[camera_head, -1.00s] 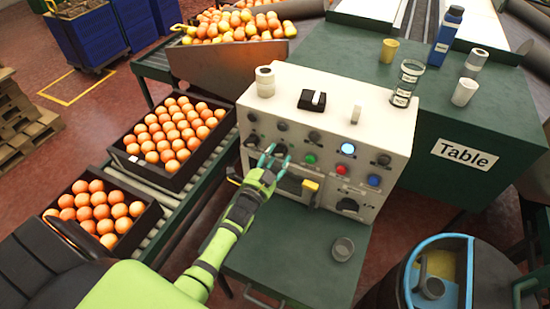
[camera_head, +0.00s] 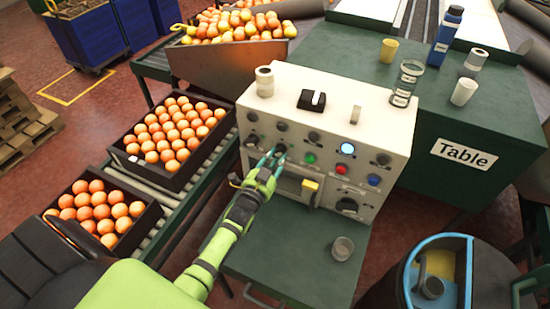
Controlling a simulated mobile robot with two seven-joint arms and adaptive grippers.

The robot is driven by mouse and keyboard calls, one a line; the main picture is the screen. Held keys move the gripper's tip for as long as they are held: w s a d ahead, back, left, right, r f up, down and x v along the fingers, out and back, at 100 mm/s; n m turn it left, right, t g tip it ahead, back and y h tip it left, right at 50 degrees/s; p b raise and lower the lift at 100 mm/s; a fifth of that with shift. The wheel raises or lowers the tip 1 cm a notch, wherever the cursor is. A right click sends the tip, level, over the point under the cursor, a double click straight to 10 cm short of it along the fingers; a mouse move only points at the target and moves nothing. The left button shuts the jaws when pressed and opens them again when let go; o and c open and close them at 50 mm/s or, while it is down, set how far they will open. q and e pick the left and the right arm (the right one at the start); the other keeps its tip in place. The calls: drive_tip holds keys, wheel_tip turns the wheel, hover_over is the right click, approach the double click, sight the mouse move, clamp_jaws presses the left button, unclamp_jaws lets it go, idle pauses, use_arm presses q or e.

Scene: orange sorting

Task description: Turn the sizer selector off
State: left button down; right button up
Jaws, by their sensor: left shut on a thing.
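The white control box (camera_head: 330,105) stands on the green bench and carries several black selector knobs on its sloping front. Their labels are too small to read, so I cannot tell which one is the sizer selector. My left gripper (camera_head: 273,157) reaches in from below and is shut on a black knob (camera_head: 281,148) in the lower row, left of the green button (camera_head: 310,158). Its fingers partly cover the knob, and the pointer direction is hidden. My right gripper is not in view.
Orange crates (camera_head: 175,140) lie left. A metal cup (camera_head: 343,248) stands in front.

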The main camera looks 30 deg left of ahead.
use_arm(q)
drive_tip(key=n, duration=0.8)
drive_tip(key=shift+d+r+n+p, duration=0.1)
drive_tip(key=shift+d+n+p, duration=0.2)
drive_tip(key=shift+n, duration=0.1)
idle(0.4)
drive_tip(key=c, duration=1)
unclamp_jaws()
drive_tip(key=s, duration=1.2)
drive_tip(key=shift+d, duration=0.3)
